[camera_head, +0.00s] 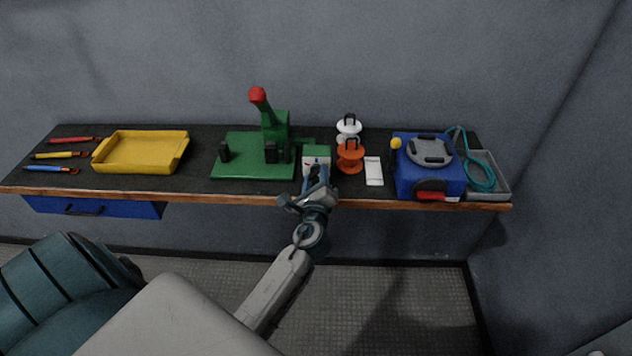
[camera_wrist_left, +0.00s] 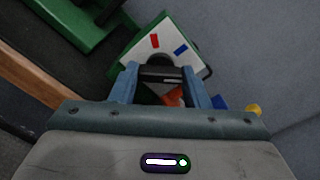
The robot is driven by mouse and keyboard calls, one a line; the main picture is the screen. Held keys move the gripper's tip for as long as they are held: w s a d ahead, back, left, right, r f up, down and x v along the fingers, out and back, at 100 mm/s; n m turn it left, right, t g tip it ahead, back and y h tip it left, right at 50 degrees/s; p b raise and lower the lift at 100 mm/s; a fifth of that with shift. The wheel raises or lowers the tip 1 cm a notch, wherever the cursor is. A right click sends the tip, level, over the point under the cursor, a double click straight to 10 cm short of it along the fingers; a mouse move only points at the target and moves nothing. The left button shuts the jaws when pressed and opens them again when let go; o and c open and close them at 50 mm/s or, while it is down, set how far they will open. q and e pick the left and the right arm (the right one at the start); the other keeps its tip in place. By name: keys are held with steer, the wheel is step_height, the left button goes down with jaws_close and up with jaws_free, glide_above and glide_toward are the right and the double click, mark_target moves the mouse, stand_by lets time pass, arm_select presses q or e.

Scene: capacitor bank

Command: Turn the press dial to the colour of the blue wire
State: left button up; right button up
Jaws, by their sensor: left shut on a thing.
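The green press (camera_head: 277,128) with a red-topped lever stands mid-bench; its base also shows in the left wrist view (camera_wrist_left: 75,28). Beside it is a green box with a white dial face (camera_head: 316,156). In the left wrist view this face (camera_wrist_left: 138,48) carries a red mark (camera_wrist_left: 154,41) and a blue mark (camera_wrist_left: 180,49). My left gripper (camera_head: 317,173) is shut on the dark dial knob (camera_wrist_left: 160,75), also seen between the fingers in the wrist view (camera_wrist_left: 160,82). Where the dial points is unclear. My right gripper is not in view.
White (camera_head: 348,126) and orange (camera_head: 350,157) spools, a white card (camera_head: 374,172) and a blue machine (camera_head: 430,180) stand right of the dial. A grey tray (camera_head: 500,190) is at the right end.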

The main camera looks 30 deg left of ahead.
arm_select(q)
steer(key=n+b, duration=0.3)
steer(key=n, duration=0.2)
steer(key=shift+f+b, duration=0.15)
steer(key=shift+b, duration=0.25)
steer(key=shift+n+b, duration=1.15)
steer(key=shift+n, duration=0.75)
steer(key=o, duration=1)
